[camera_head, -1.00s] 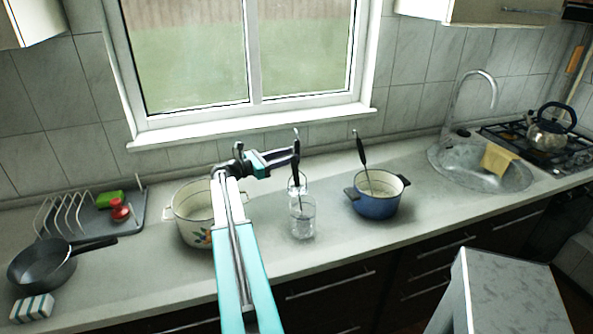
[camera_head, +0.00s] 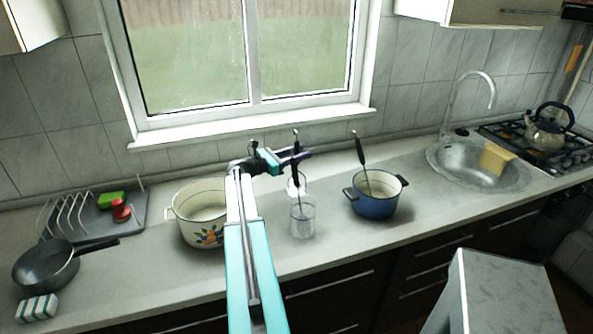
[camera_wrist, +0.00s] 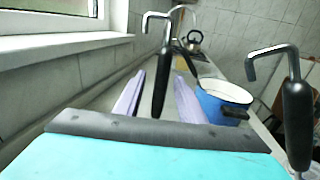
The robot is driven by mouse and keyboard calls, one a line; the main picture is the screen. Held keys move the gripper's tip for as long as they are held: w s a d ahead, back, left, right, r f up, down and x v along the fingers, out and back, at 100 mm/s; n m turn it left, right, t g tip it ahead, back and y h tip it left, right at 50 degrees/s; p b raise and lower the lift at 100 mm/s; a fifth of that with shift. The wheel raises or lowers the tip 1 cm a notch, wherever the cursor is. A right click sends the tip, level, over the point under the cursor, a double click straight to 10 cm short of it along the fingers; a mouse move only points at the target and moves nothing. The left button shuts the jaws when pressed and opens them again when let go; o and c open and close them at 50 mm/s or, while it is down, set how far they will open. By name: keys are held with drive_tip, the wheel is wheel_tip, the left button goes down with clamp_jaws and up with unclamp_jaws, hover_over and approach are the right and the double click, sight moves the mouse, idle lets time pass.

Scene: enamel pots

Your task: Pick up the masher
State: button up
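Black-handled utensils with hooked tops stand at a clear glass jar (camera_head: 303,222) in the middle of the counter. One black handle (camera_wrist: 160,85) is between the two purple fingers of my gripper (camera_head: 297,156), with a gap on both sides. A second hooked black handle (camera_wrist: 298,115) stands to the right of my gripper in the wrist view. Another black-handled utensil (camera_head: 360,150) leans in the blue pot (camera_head: 376,208). The working ends are hidden or too small, so I cannot tell which one is the masher. My gripper is open and level, pointing right.
A white flowered pot (camera_head: 190,228) stands left of the jar, near my arm. A dish rack (camera_head: 95,222), a frying pan (camera_head: 45,268) and a sponge (camera_head: 37,307) are at the left. The sink (camera_head: 465,165) and kettle (camera_head: 548,125) are at the right. The window wall is close behind.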

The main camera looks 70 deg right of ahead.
drive_tip(key=shift+p+x, duration=0.45)
drive_tip(key=shift+x, duration=1)
clamp_jaws()
